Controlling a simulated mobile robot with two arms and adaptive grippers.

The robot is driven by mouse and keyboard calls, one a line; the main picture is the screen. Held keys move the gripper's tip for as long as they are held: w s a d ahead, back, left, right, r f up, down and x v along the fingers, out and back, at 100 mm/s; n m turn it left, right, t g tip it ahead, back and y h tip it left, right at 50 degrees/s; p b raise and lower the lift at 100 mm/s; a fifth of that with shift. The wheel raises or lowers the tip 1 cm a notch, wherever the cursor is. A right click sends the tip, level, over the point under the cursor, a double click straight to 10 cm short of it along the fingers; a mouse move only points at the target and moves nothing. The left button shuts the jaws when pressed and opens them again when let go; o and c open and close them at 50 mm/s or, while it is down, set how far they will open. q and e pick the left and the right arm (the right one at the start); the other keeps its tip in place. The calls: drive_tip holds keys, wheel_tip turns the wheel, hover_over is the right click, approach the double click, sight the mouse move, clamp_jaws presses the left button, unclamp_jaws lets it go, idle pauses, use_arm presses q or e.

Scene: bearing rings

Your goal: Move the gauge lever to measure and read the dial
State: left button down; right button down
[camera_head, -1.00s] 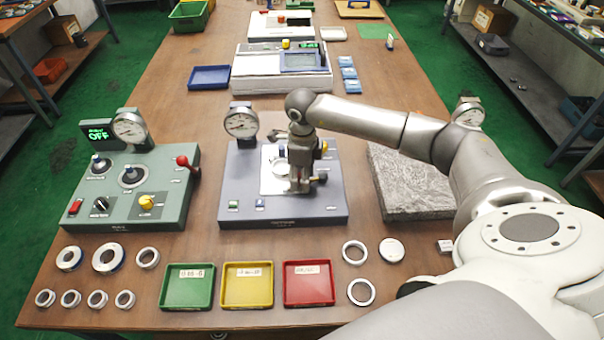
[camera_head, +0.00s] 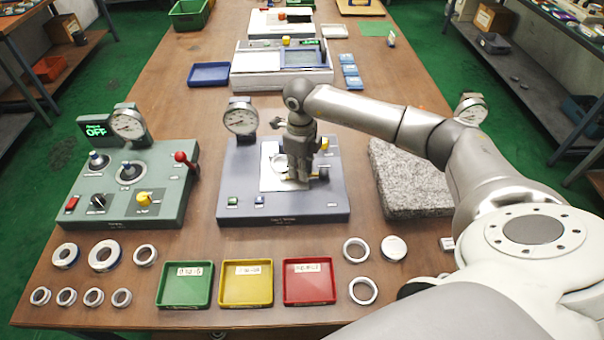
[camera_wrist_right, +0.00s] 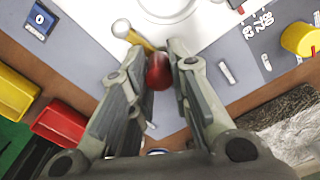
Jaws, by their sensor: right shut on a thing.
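The blue-grey gauge station (camera_head: 235,180) stands mid-table with a round dial (camera_head: 240,118) at its back left; the dial's reading is too small to make out. My right gripper (camera_head: 302,176) is low over the station's white plate (camera_head: 268,182) and hides the lever in the head view. In the right wrist view, the lever's red ball knob (camera_wrist_right: 158,72) sits between the fingers of my right gripper (camera_wrist_right: 163,60), which are shut on it. A yellow rod with a pale ball end (camera_wrist_right: 122,29) shows beside the knob. My left gripper is out of view.
A green machine (camera_head: 130,190) with an OFF display and red-knobbed lever stands left. Green (camera_head: 184,285), yellow (camera_head: 246,284) and red (camera_head: 309,282) trays line the front, with loose rings on both sides. A grey stone slab (camera_head: 405,185) lies right.

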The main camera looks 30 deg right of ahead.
drive_tip(key=shift+w+d+m, duration=0.2)
drive_tip(key=shift+w+m, duration=0.2)
drive_tip(key=shift+m, duration=0.3)
drive_tip(key=shift+r, duration=0.1)
drive_tip(key=c, duration=1.3)
unclamp_jaws()
drive_tip(key=shift+c, duration=0.2)
wheel_tip(320, 180, up, 12)
